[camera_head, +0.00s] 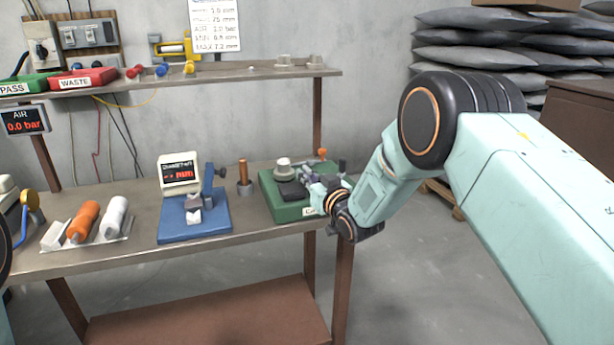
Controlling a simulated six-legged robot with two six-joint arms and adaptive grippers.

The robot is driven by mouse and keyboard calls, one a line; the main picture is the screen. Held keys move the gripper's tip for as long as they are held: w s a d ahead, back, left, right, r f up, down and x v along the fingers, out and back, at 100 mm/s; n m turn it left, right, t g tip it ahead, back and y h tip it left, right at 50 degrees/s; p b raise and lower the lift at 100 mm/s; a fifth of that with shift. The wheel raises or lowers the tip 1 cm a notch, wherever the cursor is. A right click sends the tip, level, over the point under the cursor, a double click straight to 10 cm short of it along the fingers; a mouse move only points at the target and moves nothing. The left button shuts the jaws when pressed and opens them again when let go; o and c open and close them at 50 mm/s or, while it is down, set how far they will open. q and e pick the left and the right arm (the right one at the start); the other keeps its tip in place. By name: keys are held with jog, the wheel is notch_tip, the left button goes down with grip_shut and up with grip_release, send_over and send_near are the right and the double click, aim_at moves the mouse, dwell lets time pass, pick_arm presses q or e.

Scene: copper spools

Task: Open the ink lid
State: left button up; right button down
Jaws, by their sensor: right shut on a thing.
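The green unit (287,213) stands at the right end of the workbench, with a partly hidden label on its front. A pale round knob-like part (283,166) sits on its top, and an orange-topped part stands behind. My right gripper (307,176) reaches in from the right over the top of this unit. Its fingers are shut on a small part there, which seems to be the ink lid. The gripper and its wrist hide most of that part, so whether the lid is raised cannot be told. My left gripper is out of view.
A blue gauge stand (196,224) with a diameter display (180,174) stands left of the green unit. A copper-coloured post (243,172) stands between them. Orange and white rolls (84,221) lie further left. A shelf (170,80) with red and green trays runs above the bench (130,263).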

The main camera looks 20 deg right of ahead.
jog(key=shift+r, duration=0.35)
